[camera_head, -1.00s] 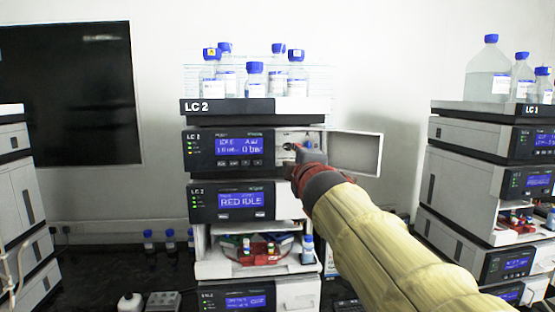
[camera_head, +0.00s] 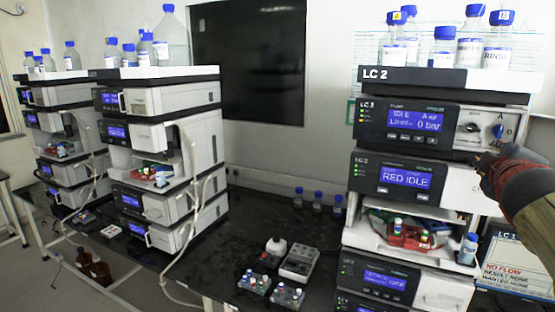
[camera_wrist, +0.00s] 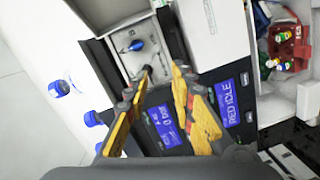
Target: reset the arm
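My gripper (camera_head: 490,165) is at the right edge of the head view, in front of the LC 2 column stack (camera_head: 414,78). In the wrist view my gripper (camera_wrist: 155,84) shows two yellow fingers with dark tips, spread apart with nothing held between them. Just beyond the tips is an open compartment with a blue knob (camera_wrist: 137,45) and a small black knob (camera_wrist: 147,71). The blue knob also shows in the head view (camera_head: 498,131), above my gripper. Whether a fingertip touches the panel I cannot tell.
Blue-capped bottles (camera_head: 470,38) stand on top of the stack. A red holder with vials (camera_head: 408,236) sits in the open bay below. Vial trays (camera_head: 287,297) and a grey box (camera_head: 298,263) lie on the black bench. Other stacks (camera_head: 150,180) stand at left.

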